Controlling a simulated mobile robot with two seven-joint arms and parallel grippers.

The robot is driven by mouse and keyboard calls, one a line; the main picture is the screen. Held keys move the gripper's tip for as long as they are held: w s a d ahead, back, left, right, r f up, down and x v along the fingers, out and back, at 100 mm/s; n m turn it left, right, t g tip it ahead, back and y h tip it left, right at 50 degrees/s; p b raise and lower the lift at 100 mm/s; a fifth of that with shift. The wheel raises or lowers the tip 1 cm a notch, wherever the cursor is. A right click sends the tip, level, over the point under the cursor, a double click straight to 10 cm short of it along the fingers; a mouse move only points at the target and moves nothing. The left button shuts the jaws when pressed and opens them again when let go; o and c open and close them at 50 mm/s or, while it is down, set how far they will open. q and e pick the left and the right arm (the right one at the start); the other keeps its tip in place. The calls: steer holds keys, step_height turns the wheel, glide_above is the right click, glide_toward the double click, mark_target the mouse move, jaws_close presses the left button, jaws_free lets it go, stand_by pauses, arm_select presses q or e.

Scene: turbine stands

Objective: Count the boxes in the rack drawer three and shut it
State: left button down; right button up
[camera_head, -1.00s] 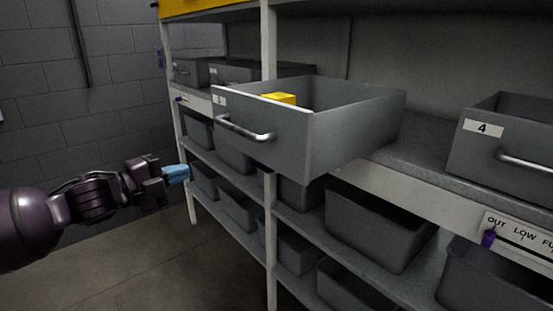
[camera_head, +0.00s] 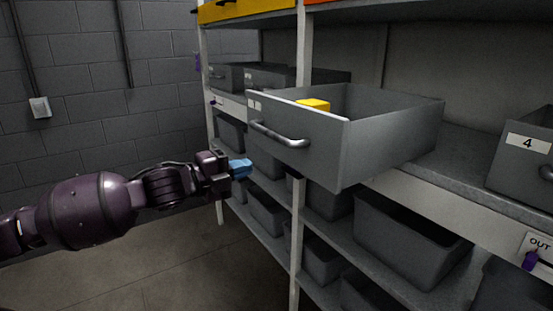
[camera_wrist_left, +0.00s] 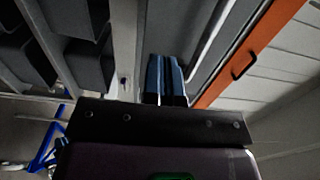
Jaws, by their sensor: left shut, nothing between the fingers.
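A grey drawer (camera_head: 310,152) is pulled far out of the rack, with a silver bar handle (camera_head: 279,135) on its front. A small pale label (camera_head: 254,104) is on that front; its number is not readable now. One yellow box (camera_head: 313,104) shows inside; the front wall hides much of the drawer's floor. My left gripper (camera_head: 241,168), with blue fingertips, is shut and empty, just left of and below the handle, apart from it. Its fingers also show together in the left wrist view (camera_wrist_left: 165,78). My right gripper is not in view.
The rack's white upright (camera_head: 302,52) stands behind the drawer. Drawer 4 (camera_head: 520,165) is at the right. Grey bins (camera_head: 400,235) fill the lower shelves. A purple clip (camera_head: 530,261) hangs by an "OUT" label. Open floor (camera_head: 150,270) lies at left.

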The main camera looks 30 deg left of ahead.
mark_target(285, 156)
arm_select(q)
steer(key=shift+p+x, duration=0.5)
steer(key=shift+x, duration=3.5)
steer(key=shift+w+d, duration=0.2)
steer(key=shift+w, duration=0.2)
